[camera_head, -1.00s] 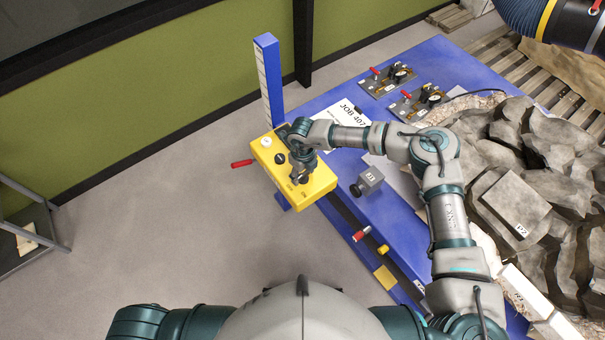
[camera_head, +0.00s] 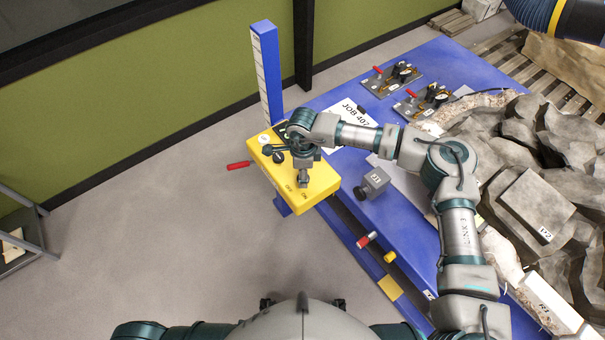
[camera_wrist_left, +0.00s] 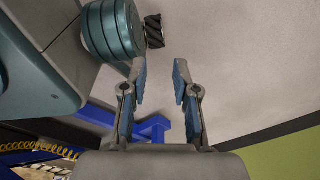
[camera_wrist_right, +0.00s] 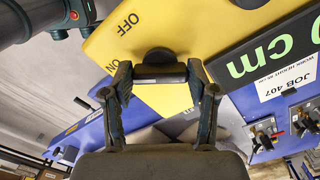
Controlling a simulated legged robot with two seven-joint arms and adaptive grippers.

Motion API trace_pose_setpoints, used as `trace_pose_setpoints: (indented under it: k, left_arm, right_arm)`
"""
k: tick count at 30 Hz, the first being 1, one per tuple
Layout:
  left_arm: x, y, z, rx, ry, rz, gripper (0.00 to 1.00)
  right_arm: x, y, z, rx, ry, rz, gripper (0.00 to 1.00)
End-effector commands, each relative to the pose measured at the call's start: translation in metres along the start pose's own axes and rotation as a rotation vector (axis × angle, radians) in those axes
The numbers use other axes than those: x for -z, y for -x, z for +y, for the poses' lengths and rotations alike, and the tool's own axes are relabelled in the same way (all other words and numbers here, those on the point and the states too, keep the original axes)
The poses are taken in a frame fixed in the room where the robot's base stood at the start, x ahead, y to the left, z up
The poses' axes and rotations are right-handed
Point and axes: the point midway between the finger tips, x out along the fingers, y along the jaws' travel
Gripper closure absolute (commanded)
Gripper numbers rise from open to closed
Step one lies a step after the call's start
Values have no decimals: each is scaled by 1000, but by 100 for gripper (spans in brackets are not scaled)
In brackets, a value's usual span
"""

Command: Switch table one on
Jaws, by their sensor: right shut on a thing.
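A yellow control box (camera_head: 318,188) with OFF and ON lettering is at the near left corner of the blue table (camera_head: 345,200). My right gripper (camera_head: 303,182) reaches down over the box. In the right wrist view its fingers (camera_wrist_right: 160,74) are shut on a dark switch knob (camera_wrist_right: 159,56), beside the lettering on the box (camera_wrist_right: 110,45). The knob's exact pointing direction is hard to tell. My left gripper (camera_wrist_left: 158,85) is open and empty above the grey floor, seen only in the left wrist view.
A red-handled lever (camera_head: 238,165) sticks out from the box's left side. A blue post (camera_head: 265,70) with a scale stands behind it.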

Motion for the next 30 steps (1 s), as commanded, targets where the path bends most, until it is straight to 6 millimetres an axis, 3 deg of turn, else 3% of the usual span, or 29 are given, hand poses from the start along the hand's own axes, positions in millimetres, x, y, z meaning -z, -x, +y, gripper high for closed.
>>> trace_pose_setpoints:
  k: [7, 23, 24, 26, 30]
  left_arm:
    - [19, 5, 0, 0, 3, 8, 71]
    - [24, 7, 0, 0, 3, 10, 71]
    - [24, 7, 0, 0, 3, 10, 71]
    - [24, 7, 0, 0, 3, 10, 71]
    - [24, 7, 0, 0, 3, 11, 71]
  right_arm:
    - [1, -1, -1, 2, 77, 1, 77]
    - [1, 0, -2, 5, 101, 1, 77]
    - [1, 1, -2, 5, 101, 1, 34]
    - [1, 1, -2, 5, 101, 1, 19]
    - [1, 1, -1, 3, 101, 1, 17]
